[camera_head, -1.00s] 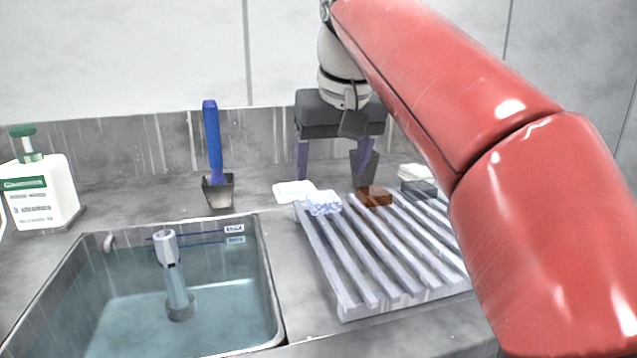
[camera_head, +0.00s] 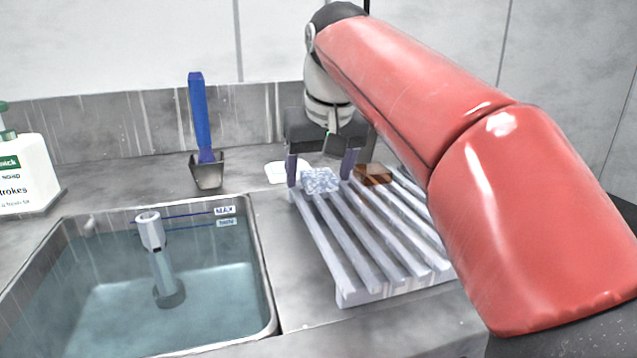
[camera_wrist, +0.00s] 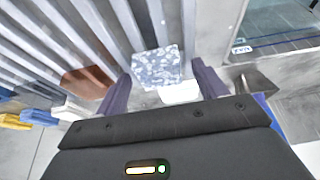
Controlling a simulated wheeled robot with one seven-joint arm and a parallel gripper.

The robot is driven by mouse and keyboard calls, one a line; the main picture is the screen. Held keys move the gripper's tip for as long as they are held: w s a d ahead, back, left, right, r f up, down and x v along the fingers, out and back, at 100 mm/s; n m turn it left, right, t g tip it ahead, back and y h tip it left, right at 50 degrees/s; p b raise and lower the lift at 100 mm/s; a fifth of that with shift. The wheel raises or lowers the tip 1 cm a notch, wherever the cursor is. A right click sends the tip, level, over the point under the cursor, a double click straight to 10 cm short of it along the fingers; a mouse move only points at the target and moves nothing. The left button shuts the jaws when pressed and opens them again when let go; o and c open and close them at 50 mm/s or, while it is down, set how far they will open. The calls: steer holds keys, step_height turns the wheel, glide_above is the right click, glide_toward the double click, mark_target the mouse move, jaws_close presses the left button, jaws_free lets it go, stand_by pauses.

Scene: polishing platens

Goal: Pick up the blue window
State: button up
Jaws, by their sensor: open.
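The blue window (camera_head: 320,181) is a pale blue, speckled block at the back left end of the slatted rack. It also shows in the wrist view (camera_wrist: 156,67), ahead of and between the fingers. My gripper (camera_head: 320,178) is open, with one finger on each side of the block in the head view. In the wrist view my gripper (camera_wrist: 160,85) has its two purple fingers apart, with nothing held. I cannot tell whether the fingers touch the block.
A brown block (camera_head: 373,174) sits on the rack (camera_head: 385,275) just right of my gripper. A white piece (camera_head: 285,172) lies behind the window. A blue-handled scoop (camera_head: 207,165) stands left, behind the water-filled sink (camera_head: 275,300). Several other blocks (camera_wrist: 35,97) show in the wrist view.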

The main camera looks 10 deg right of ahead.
steer(key=c, duration=1.1)
steer(key=shift+r, duration=0.15)
